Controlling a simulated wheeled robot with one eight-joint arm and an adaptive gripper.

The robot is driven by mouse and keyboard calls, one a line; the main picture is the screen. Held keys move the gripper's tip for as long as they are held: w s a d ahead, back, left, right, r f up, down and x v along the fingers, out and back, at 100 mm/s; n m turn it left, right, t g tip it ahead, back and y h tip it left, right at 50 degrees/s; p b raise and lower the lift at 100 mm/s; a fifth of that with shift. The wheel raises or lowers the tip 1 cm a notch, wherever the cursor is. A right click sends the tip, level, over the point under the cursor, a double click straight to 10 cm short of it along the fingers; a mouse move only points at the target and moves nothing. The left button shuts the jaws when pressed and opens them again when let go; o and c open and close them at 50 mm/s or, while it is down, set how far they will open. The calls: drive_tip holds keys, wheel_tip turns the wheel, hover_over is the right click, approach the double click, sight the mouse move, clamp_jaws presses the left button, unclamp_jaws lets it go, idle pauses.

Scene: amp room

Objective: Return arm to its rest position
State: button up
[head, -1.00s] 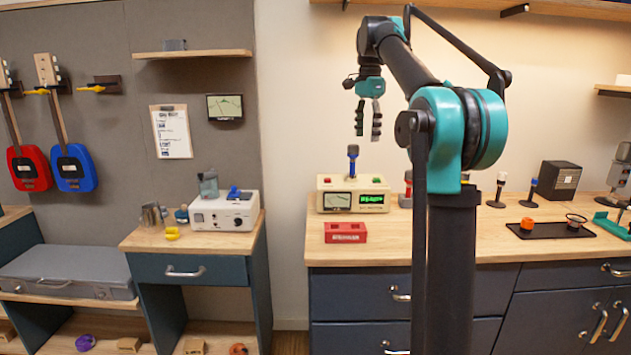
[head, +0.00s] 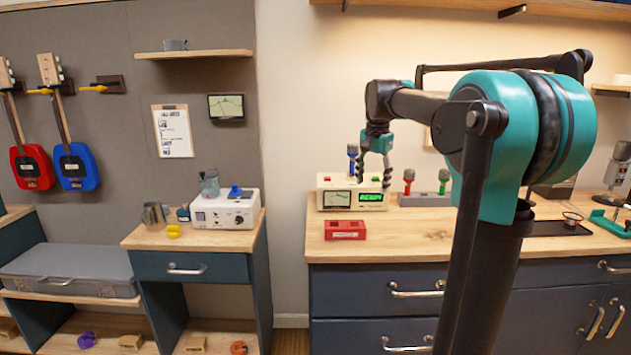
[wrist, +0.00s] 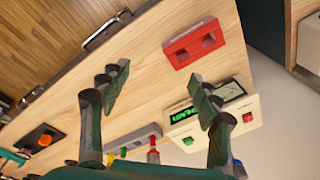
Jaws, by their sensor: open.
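My gripper (head: 374,171) is open and empty, pointing down in front of the cream tester box on the right counter in the head view. Both fingers also show spread apart in the wrist view (wrist: 160,88), with nothing between their tips. My arm is folded, its upper link leaning and its big teal joint at the right of the head view. The cream box (head: 336,197) has a dial and a green lit display that reads READY. A blue-handled piece (head: 352,153) stands upright on or behind the box, partly hidden by the gripper.
A red block with two holes (head: 345,230) lies on the counter before the box. A grey rack (head: 425,199) holds red and green-topped pieces. A dark tray (head: 560,229) is partly hidden behind my arm. The left workbench (head: 145,238) carries a white device (head: 224,212).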

drive_tip(key=s+d+f+n+t, duration=0.2)
drive_tip(key=s+f+n, duration=0.7)
drive_tip(key=s+f, duration=1.8)
wheel_tip(320, 180, down, 4)
drive_tip(key=shift+s+d+r+t, duration=0.25)
drive_tip(key=shift+s+t, duration=0.1)
drive_tip(key=shift+t, duration=0.05)
